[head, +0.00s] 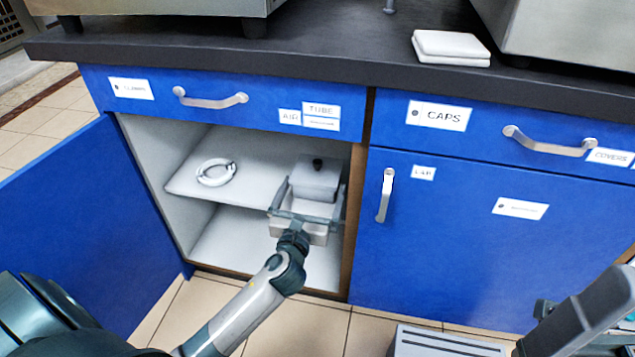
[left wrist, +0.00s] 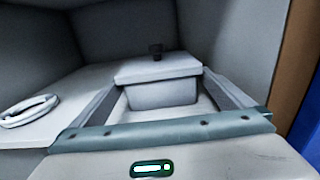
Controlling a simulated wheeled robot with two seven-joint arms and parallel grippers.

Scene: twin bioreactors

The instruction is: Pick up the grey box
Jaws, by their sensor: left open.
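The grey box (head: 315,178) sits on the upper shelf inside the open blue cabinet, toward the right side. It has a lid with a small dark knob, and it also shows in the left wrist view (left wrist: 160,82). My left gripper (head: 312,192) is at the shelf's front edge, open, with its two fingers reaching in on either side of the box. In the left wrist view the fingers flank the box with visible gaps near the camera. Whether the fingertips touch the box is unclear. My right gripper is not clearly seen; only part of my right arm shows at lower right.
A white ring-shaped coil (head: 215,172) lies on the same shelf (head: 185,187), left of the box. The cabinet's right wall (left wrist: 240,45) is close to the box. The open blue door (head: 75,225) stands at left. A dark countertop (head: 320,60) overhangs above.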

